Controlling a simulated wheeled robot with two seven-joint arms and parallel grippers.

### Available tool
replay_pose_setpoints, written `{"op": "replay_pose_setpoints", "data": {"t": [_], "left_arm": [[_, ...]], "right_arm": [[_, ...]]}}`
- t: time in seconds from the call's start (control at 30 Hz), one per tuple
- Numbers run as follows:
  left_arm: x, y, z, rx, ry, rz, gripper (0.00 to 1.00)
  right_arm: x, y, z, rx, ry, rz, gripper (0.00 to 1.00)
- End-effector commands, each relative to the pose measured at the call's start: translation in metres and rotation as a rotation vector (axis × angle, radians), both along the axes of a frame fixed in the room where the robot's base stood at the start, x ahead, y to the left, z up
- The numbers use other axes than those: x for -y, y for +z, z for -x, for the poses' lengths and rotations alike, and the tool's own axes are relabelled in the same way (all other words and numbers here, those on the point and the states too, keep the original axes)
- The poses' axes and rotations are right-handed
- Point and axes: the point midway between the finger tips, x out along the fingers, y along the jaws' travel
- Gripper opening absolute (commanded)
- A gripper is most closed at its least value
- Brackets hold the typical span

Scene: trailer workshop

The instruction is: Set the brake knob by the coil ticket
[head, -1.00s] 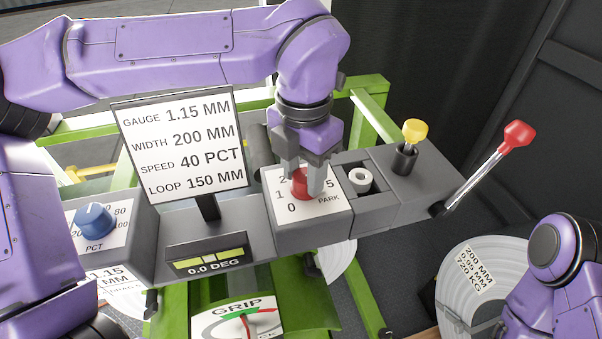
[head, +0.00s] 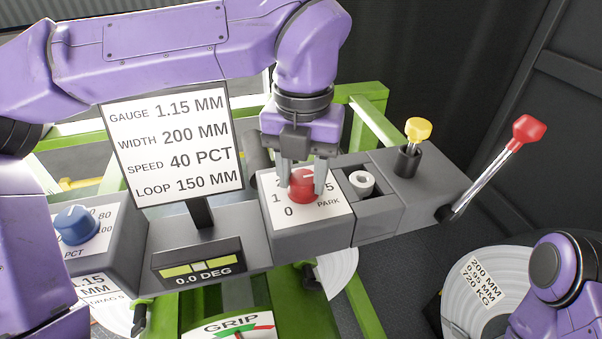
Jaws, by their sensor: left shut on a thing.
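The red knob (head: 302,190) stands on a white dial plate (head: 275,200) where 0, 1, 2, 5 and PARK can be read. My left gripper (head: 304,184) points down and is shut on the red knob. Its fingers cover the upper part of the dial, and I cannot tell the knob's exact setting.
A sign (head: 173,147) lists gauge, width, speed and loop. A GRIP gauge (head: 232,326) is below.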

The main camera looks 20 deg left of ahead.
Motion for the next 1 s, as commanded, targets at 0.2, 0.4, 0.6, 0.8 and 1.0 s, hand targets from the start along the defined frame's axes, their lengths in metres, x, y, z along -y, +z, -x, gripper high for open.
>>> {"op": "replay_pose_setpoints", "data": {"t": [0.2,0.4,0.6,0.8,1.0], "left_arm": [[0.0,-0.001,-0.001,0.001,0.001,-0.001,0.13],[0.0,-0.001,-0.001,0.001,0.0,-0.001,0.69],[0.0,0.0,0.0,0.0,0.0,-0.001,0.69],[0.0,0.016,-0.001,0.005,0.001,-0.001,0.69],[0.0,0.066,-0.001,0.004,0.002,-0.001,0.69]], "right_arm": [[0.0,0.0,0.0,0.0,0.0,0.0,0.67],[0.0,0.0,0.0,0.0,0.0,0.0,0.67],[0.0,0.0,0.0,0.0,0.0,0.0,0.67],[0.0,0.0,0.0,0.0,0.0,0.0,0.67],[0.0,0.001,0.0,0.0,0.0,0.0,0.67]]}}
